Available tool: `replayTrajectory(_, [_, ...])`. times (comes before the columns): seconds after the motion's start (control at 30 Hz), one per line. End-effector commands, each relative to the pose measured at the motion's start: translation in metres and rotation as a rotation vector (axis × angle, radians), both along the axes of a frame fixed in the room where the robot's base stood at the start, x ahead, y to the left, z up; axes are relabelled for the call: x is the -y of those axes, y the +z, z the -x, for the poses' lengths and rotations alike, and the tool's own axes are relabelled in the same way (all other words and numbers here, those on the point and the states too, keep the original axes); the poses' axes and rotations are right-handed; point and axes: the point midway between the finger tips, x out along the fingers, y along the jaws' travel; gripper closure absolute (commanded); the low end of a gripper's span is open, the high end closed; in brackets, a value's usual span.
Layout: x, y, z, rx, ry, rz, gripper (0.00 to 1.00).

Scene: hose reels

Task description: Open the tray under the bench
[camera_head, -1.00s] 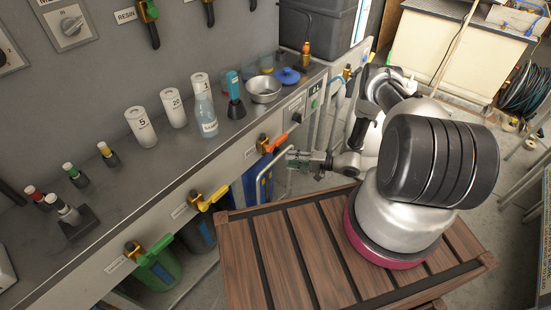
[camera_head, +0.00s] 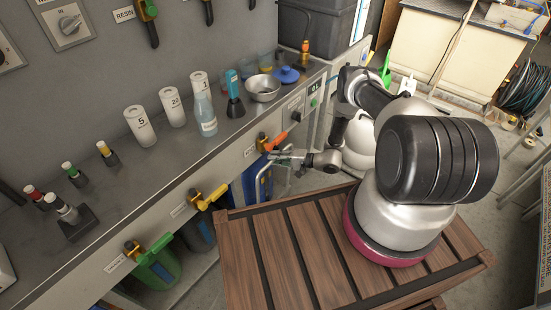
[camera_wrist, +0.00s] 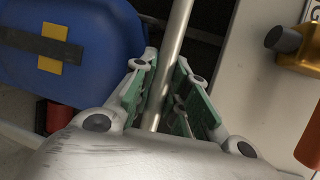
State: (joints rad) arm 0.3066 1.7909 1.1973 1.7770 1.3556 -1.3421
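A pale metal bar (camera_wrist: 172,60) runs steeply through the wrist view between the green-padded fingers of my gripper (camera_wrist: 166,75). The fingers stand apart on either side of it; contact with the bar is not clear. In the head view my gripper (camera_head: 275,155) is small, in front of the bench front below the orange-handled valve. A blue tray-like body (camera_head: 251,190) shows under the bench behind a pale bar handle (camera_head: 266,183). A blue body with a yellow catch (camera_wrist: 75,50) fills the left of the wrist view. Whether they are the same is unclear.
An orange-handled valve (camera_head: 275,141) is on the bench front just above my gripper; its brass body (camera_wrist: 298,50) is at right in the wrist view. A yellow valve (camera_head: 207,199) is farther left. A slatted wooden platform (camera_head: 290,250) lies in front.

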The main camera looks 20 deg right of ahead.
Motion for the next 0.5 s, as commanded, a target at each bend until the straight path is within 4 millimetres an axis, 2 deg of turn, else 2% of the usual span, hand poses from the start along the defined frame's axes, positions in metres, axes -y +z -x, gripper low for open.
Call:
replayTrajectory(0.33, [0.001,0.0,0.001,-0.001,0.0,0.0,1.0])
replayTrajectory(0.5, [0.009,0.0,0.012,-0.002,-0.001,0.0,1.0])
